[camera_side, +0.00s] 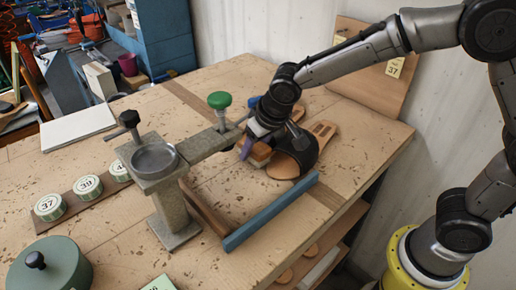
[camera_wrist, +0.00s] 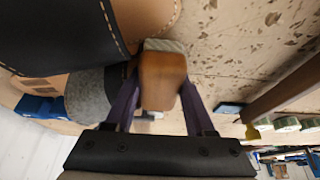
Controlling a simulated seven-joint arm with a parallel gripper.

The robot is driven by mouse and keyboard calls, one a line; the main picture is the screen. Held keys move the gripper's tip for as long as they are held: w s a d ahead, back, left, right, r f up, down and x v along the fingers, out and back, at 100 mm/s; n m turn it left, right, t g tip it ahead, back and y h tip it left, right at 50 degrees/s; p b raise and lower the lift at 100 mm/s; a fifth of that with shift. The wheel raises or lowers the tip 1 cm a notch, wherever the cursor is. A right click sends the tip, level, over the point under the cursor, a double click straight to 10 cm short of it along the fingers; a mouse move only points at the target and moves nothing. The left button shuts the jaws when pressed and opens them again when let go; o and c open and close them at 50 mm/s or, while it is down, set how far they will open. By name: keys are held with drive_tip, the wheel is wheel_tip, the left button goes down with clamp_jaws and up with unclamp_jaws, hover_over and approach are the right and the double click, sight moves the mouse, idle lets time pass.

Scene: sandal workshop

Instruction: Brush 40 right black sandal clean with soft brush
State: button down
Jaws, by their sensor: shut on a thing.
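My gripper (camera_side: 250,146) has purple fingers shut on the soft brush (camera_side: 260,153), which has a brown wooden block. In the wrist view the brush (camera_wrist: 162,82) sits between both fingers (camera_wrist: 160,98), its pale bristles pointing away from the palm. A black sandal (camera_side: 306,156) with a tan sole lies just right of the brush, partly hidden by my wrist. In the wrist view the stitched black strap (camera_wrist: 55,35) fills the upper left, and the bristles are close to the tan sole's edge. I cannot tell whether they touch. No size mark shows on the sandal.
A grey metal stand (camera_side: 172,205) with a dish and a green-knobbed arm (camera_side: 219,100) is left of my gripper. A blue bar (camera_side: 270,212) lies in front. A tan sole (camera_side: 322,130) shows behind the sandal. Numbered tins (camera_side: 50,207) and a green lidded pot (camera_side: 50,268) stand left.

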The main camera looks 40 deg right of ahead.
drive_tip(key=shift+w, duration=0.15)
drive_tip(key=shift+r, duration=4)
drive_tip(key=w+d+r, duration=0.4)
drive_tip(key=shift+a+f, duration=0.2)
drive_tip(key=shift+f, duration=2.65)
drive_tip(key=shift+f, duration=0.45)
